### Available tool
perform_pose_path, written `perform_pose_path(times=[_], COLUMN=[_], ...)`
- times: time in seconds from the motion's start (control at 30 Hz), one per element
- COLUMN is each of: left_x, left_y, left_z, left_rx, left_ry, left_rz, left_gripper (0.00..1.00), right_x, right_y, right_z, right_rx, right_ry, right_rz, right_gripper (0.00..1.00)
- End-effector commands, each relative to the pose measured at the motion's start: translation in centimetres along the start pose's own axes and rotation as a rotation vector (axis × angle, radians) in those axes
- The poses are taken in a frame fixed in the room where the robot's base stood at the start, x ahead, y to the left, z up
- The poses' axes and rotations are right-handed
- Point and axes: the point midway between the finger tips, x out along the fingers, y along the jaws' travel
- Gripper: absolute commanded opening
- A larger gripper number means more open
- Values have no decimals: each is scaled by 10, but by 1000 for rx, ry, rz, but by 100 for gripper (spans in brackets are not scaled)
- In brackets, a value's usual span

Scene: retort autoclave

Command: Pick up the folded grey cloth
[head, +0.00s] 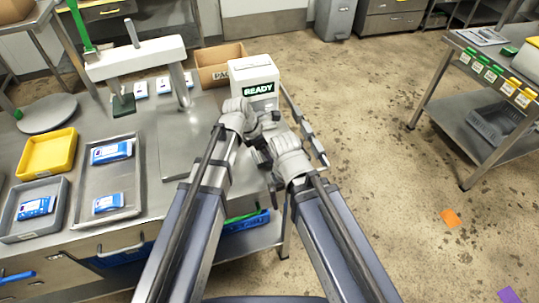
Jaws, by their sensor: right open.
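I cannot make out a folded grey cloth in the head view; the forearms and wrists cover part of the steel table (150,205). My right gripper (262,157) is open at the table's right side, below the white box marked READY, with nothing visible between its fingers. My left gripper (266,121) is close beside it, just in front of that box. Its fingers are mostly hidden, so I cannot tell whether it is open or shut.
A white READY box (254,76) and cardboard box (217,64) stand at the table's back. A white press (137,58), yellow tray (47,153), metal tray (109,215) and grey tray (33,229) are left. A second table (470,115) is right, across open floor.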

Motion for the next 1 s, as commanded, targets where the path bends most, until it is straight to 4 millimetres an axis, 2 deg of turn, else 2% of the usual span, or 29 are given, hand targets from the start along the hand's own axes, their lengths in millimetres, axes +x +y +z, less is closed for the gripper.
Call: perform_pose_path(times=[0.03, 0.23, 0.47, 0.67, 0.87, 1.0], left_x=[0, 0, 0, -8, -28, -48], left_y=[0, 0, 0, 0, 0, 0], left_z=[0, 0, 0, 3, 12, 20], left_rx=[0, 0, 0, 0, 0, 0], left_ry=[0, 0, 0, 0, 0, 0], left_rz=[0, 0, 0, 0, 0, 0], left_gripper=[49, 27, 26, 26, 26, 26], right_x=[0, 0, 0, -8, -30, -52], right_y=[0, 0, 0, 1, 3, 5], right_z=[0, 0, 0, 0, 2, 3], right_rx=[0, 0, 0, 0, 0, 0], right_ry=[0, 0, 0, 0, 0, 0], right_rz=[0, 0, 0, 0, 0, 0], right_gripper=[100, 100, 100, 100, 100, 100])
